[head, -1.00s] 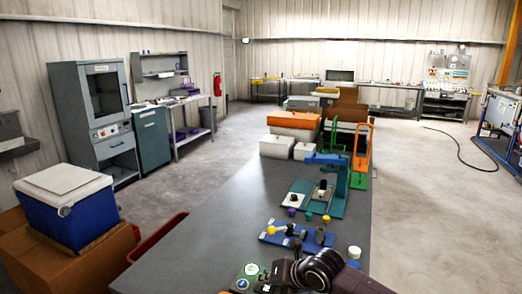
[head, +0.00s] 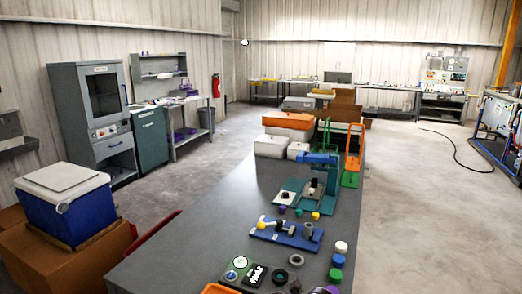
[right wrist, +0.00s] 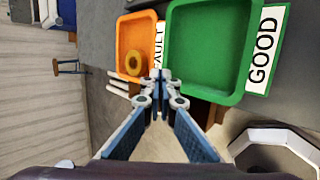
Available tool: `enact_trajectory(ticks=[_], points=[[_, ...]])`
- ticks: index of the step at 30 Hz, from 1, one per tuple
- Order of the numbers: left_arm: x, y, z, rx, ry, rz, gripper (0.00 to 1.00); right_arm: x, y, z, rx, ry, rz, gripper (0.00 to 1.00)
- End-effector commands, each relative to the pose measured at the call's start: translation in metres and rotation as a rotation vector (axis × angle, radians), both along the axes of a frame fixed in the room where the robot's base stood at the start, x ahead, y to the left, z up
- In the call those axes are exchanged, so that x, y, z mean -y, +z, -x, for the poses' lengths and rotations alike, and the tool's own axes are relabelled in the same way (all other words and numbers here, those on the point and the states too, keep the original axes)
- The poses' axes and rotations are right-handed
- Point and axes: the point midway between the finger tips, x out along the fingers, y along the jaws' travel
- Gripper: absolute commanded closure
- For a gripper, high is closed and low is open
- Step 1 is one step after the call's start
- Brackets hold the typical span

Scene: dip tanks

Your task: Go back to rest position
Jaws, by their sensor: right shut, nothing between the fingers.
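My right gripper (right wrist: 158,78) shows in the right wrist view, with its fingertips together and nothing between them. A green tray (right wrist: 176,55) marked GOOD and an orange tray (right wrist: 122,40) marked as fault lie beyond the fingertips there. A yellow-brown ring (right wrist: 134,64) sits in the orange tray. The green tray looks empty. Neither gripper is in the head view, and my left gripper is not seen.
The long grey table (head: 190,245) holds a blue fixture board (head: 290,235), a teal press (head: 318,170) and several coloured caps. A blue cooler (head: 70,220) stands on a cardboard box (head: 60,262) at left.

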Motion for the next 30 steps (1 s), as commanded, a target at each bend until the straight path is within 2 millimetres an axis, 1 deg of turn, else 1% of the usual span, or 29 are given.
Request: enact_trajectory(ticks=[1,3,5,6,8,9,11,14,18,21,27,30], points=[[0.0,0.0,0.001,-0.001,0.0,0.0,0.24,-0.004,-0.005,0.015,-0.047,-0.041,-0.036,1.0],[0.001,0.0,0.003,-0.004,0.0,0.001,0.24,-0.006,-0.011,0.033,-0.119,-0.124,-0.089,1.0],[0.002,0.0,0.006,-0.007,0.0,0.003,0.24,-0.005,-0.016,0.052,-0.194,-0.217,-0.142,1.0],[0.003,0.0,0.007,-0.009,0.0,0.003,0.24,-0.003,-0.019,0.064,-0.249,-0.291,-0.182,1.0],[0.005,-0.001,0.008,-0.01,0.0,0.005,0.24,0.003,-0.024,0.083,-0.335,-0.416,-0.239,1.0],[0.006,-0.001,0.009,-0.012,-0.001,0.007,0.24,0.01,-0.026,0.095,-0.389,-0.504,-0.278,1.0],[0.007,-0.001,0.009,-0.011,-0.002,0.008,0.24,0.022,-0.031,0.112,-0.47,-0.644,-0.332,1.0],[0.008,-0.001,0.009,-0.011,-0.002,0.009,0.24,0.05,-0.039,0.141,-0.593,-0.897,-0.418,1.0],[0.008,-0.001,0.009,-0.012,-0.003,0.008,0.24,0.099,-0.05,0.184,-0.73,-1.275,-0.523,1.0],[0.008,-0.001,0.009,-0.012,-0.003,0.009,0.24,0.131,-0.056,0.211,-0.785,-1.503,-0.578,1.0],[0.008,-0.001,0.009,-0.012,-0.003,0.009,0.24,0.182,-0.061,0.257,-0.825,-1.854,-0.655,1.0],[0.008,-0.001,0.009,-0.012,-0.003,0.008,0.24,0.204,-0.061,0.278,-0.825,-2.003,-0.686,1.0]])
